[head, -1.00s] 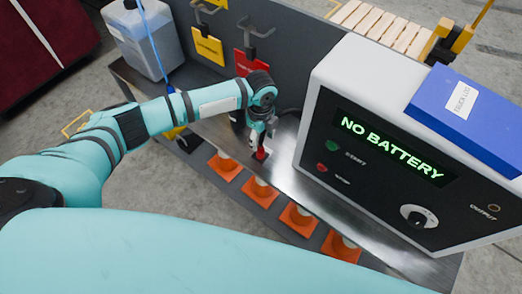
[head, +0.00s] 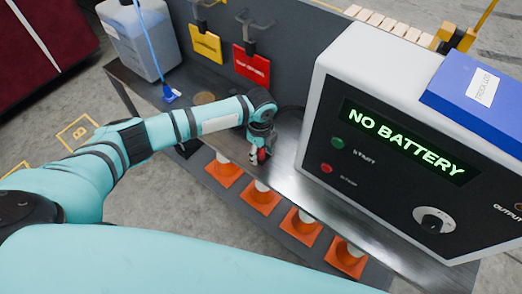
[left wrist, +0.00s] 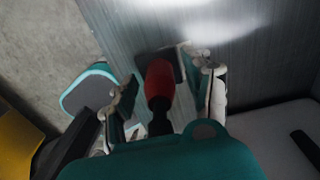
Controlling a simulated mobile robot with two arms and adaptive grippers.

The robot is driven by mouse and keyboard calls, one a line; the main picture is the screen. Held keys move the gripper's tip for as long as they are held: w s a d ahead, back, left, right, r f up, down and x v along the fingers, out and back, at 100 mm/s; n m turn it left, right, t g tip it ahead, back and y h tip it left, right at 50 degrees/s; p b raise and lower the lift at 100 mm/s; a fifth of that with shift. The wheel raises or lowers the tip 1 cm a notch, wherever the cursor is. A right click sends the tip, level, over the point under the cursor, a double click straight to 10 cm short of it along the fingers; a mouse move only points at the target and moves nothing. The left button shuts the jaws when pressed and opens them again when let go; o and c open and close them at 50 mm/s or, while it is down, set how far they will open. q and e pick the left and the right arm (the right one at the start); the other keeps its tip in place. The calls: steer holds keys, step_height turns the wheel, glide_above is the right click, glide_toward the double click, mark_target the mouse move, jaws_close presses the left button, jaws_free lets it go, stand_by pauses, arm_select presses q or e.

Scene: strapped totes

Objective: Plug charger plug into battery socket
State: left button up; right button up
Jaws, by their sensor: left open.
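A red and black plug-like piece (head: 262,154) is on the metal bench beside the charger; I take it for the charger plug. In the left wrist view its red body (left wrist: 159,80) lies between my fingers, with a dark block at its far end. My left gripper (head: 257,154) is open around it, fingers on both sides (left wrist: 163,97). Whether a finger touches it I cannot tell. The charger (head: 390,150) is a white and black box with a lit "NO BATTERY" display. I cannot make out a battery socket. My right gripper is not in view.
A blue box (head: 480,105) lies on the charger. A translucent jug (head: 140,45) stands at the bench's back left, with a blue cable (head: 150,50) in front. Yellow (head: 206,42) and red (head: 252,65) tags hang on the back panel. Orange cones (head: 260,197) line the lower shelf.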

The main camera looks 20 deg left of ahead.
arm_select(q)
steer(key=shift+r+p, duration=0.1)
steer(key=shift+p, duration=0.2)
stand_by(0.9)
steer(key=shift+p, duration=0.3)
jaws_close()
steer(key=shift+r, duration=0.1)
stand_by(0.4)
steer(key=shift+r+p, duration=1.05)
steer(key=shift+p, duration=0.1)
steer(key=shift+r+p, duration=1.8)
